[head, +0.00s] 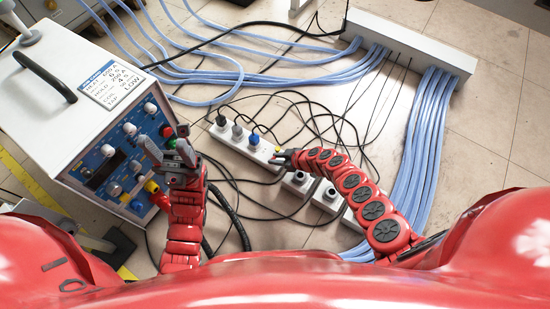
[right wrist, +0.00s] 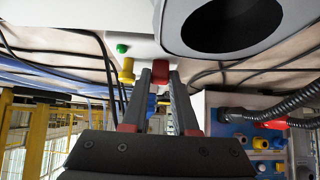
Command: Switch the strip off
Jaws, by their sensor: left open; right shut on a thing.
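The white power strip (head: 233,136) lies on the floor in the middle of the head view, running down to the right, with plugs and cords along it. My right gripper (head: 281,158) is at its middle, beside a small yellow part (head: 277,149). In the right wrist view the fingertips of my right gripper (right wrist: 161,76) close on a small red switch-like part (right wrist: 160,78) against the white strip (right wrist: 138,18). Whether the red part is pressed is hidden. My left gripper (head: 167,143) is open and empty before the heater's front panel.
The induction heater (head: 75,95) with knobs and a display stands at the left. Blue hoses (head: 425,140) run to a white manifold (head: 440,58) at the back right. Loose black cords lie around the strip. Tiled floor (head: 500,130) is clear at the right.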

